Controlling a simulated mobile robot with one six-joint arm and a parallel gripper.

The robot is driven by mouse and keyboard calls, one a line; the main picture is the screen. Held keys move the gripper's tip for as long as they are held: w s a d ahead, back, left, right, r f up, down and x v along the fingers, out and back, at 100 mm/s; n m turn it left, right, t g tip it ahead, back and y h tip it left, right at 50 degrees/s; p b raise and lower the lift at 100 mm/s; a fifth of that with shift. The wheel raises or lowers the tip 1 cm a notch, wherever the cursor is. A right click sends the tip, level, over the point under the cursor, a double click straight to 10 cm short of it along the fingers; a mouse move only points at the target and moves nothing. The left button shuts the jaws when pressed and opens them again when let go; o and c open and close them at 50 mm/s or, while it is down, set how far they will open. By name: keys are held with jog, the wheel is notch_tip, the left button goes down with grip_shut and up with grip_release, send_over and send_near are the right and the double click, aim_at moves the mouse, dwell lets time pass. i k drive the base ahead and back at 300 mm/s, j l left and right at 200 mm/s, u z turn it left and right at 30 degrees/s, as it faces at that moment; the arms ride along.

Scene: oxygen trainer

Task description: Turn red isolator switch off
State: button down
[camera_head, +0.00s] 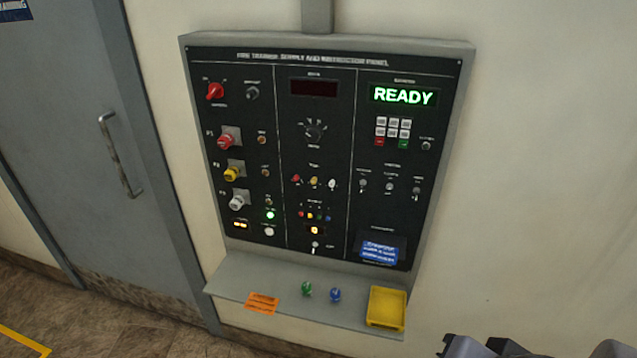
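The red isolator switch (214,91) is a rotary knob at the top left of the black control panel (325,205) on the wall. The knob's handle looks roughly upright, tilted slightly; the small labels around it are too blurred to read. Nothing touches it. Dark grey parts of my gripper (490,347) show only at the bottom right edge, cut off by the frame. They are well below and to the right of the switch. Whether the fingers are open or shut cannot be told.
Below the switch are red, yellow and white connectors (233,170). A green READY display (403,96) is lit at top right. A shelf (240,288) juts out below, bearing an orange label, green and blue knobs, and a yellow tray (387,307). A grey door (75,130) stands left.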

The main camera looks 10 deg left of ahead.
aim_at(216, 90)
jog(key=u, duration=1.3)
